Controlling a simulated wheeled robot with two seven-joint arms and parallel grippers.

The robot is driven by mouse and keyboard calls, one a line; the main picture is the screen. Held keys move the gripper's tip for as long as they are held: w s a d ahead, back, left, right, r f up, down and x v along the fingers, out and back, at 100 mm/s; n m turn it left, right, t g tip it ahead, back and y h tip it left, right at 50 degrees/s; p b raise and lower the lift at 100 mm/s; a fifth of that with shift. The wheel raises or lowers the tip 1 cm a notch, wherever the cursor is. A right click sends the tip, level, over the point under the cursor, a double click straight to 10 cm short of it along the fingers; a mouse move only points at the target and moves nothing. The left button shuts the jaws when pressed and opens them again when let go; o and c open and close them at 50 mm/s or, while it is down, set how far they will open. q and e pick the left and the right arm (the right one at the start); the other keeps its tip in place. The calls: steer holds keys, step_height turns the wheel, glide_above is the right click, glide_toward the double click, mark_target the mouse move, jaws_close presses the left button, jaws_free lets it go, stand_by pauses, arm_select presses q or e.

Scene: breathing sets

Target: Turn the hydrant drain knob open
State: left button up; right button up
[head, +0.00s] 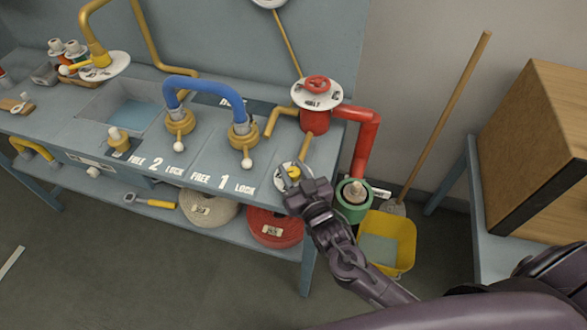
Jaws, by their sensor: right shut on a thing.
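The red hydrant (314,121) stands at the right end of the blue-grey bench, with a red handwheel (318,83) over a white dial plate on top. A small yellow knob (294,170) sits on a round white plate (280,180) at the bench's front right corner, below the hydrant. My right gripper (292,178) reaches in from the lower right and is shut on this knob. Its fingers hide part of the knob and plate, so the knob's setting cannot be read. My left gripper is out of view.
A blue hose (206,88) arches between two brass couplings on the bench. A red pipe (365,140) runs down the right side to a green fitting (352,204) near a yellow bucket (402,238). A wooden box (535,140) stands at right.

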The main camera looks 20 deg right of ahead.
mark_target(297, 177)
stand_by(0.4)
steer(key=o, duration=1)
steer(key=shift+c, duration=0.2)
steer(key=s, duration=0.2)
steer(key=s+b, duration=0.1)
steer(key=s, duration=0.1)
steer(key=s+d, duration=0.1)
steer(key=s, duration=0.2)
steer(key=shift+f, duration=0.1)
steer(key=shift+s, duration=0.4)
